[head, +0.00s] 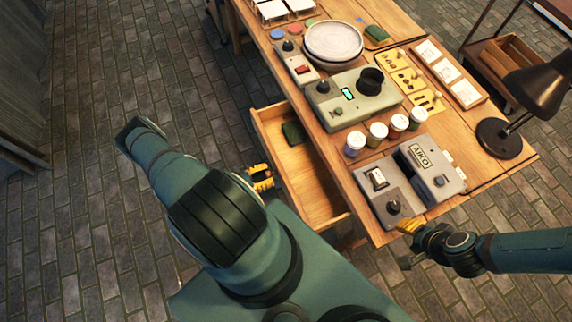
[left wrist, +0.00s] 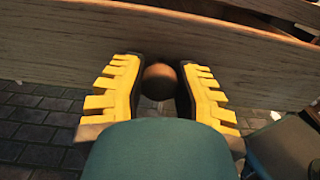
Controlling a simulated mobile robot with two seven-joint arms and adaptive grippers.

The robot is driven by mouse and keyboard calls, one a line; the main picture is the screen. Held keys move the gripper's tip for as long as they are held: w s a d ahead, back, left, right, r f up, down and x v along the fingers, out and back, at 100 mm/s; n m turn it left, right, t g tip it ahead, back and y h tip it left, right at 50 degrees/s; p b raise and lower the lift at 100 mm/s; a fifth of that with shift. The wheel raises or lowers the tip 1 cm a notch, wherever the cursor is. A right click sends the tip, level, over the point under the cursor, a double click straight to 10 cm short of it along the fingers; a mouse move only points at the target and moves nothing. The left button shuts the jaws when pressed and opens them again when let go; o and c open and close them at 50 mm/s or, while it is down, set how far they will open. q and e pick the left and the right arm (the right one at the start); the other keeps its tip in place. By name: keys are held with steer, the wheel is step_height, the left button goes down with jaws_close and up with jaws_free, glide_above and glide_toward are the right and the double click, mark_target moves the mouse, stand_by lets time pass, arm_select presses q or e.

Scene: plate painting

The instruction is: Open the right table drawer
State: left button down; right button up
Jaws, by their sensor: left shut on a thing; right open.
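The wooden table drawer (head: 308,190) is pulled out from the table's near left side in the head view, and its inside shows. A dark green object (head: 293,132) lies in it. My left gripper (head: 268,178) is at the drawer's front panel. In the left wrist view its yellow fingers stand on both sides of a round brown knob (left wrist: 160,80), shut on it, with the wooden front panel (left wrist: 60,48) behind. My right gripper (head: 408,227) is open and empty by the table's near corner, close to the grey device.
The table (head: 435,205) carries a grey AIKO device (head: 425,170), several paint jars (head: 378,130), a grey-green machine (head: 350,100), stacked plates (head: 333,42) and a black lamp (head: 540,85). The brick floor (head: 100,200) left of the drawer is clear.

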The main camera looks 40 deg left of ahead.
arm_select(q)
steer(key=shift+b+v, duration=0.55)
steer(key=shift+v, duration=2.3)
steer(key=c, duration=0.6)
jaws_free()
steer(key=shift+s, duration=0.1)
steer(key=v, duration=1.2)
steer(key=shift+f, duration=0.1)
